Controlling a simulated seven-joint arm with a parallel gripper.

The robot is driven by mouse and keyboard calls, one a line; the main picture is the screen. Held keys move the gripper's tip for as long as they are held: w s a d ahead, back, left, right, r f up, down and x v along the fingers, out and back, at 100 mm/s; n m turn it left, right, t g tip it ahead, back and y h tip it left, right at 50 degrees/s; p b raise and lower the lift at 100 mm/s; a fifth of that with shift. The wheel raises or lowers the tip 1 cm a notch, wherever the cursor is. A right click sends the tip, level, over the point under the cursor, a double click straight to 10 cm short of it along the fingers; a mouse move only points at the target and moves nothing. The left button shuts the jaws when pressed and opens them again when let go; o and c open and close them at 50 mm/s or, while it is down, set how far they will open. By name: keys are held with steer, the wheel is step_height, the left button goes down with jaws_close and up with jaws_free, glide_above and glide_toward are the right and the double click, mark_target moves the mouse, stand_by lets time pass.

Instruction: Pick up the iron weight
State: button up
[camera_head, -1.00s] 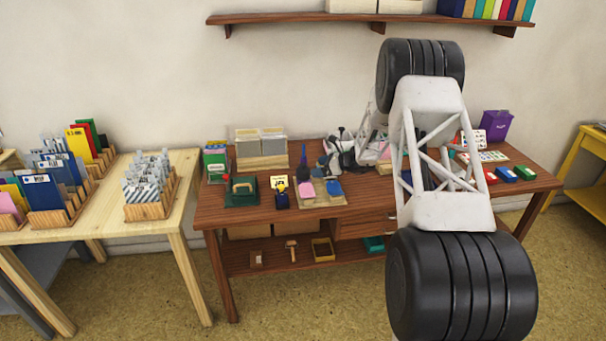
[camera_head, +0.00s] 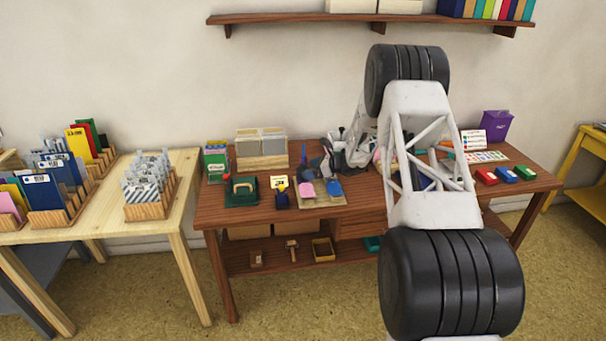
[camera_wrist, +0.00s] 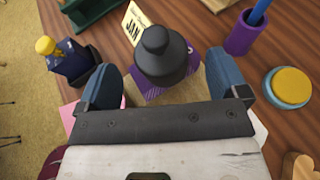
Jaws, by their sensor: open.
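The iron weight (camera_wrist: 162,52), dark grey with a round knob on top, stands upright in the wrist view. It appears to rest on a purple patterned piece (camera_wrist: 150,97) on a pale wooden board (camera_wrist: 190,90). My gripper (camera_wrist: 165,78) is open, with one blue-grey finger to the left of the weight and one to the right. I see a gap on each side, wider on the right. In the head view I cannot clearly pick out the weight near my gripper (camera_head: 335,158).
In the wrist view, a dark blue stamp with a yellow knob (camera_wrist: 72,60) stands left of the left finger. A purple cup (camera_wrist: 241,35) and a round yellow-topped tin (camera_wrist: 288,87) are to the right. A JAN card (camera_wrist: 133,24) is behind the weight.

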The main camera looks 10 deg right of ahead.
mark_target(305, 169)
steer(key=shift+x, duration=2)
steer(key=shift+f, duration=0.1)
steer(key=shift+c, duration=0.3)
steer(key=shift+d, duration=0.1)
jaws_close()
steer(key=shift+r, duration=1.8)
steer(key=s+r, duration=0.1)
steer(key=s, duration=1.5)
steer(key=shift+r, duration=0.25)
steer(key=shift+d, duration=0.1)
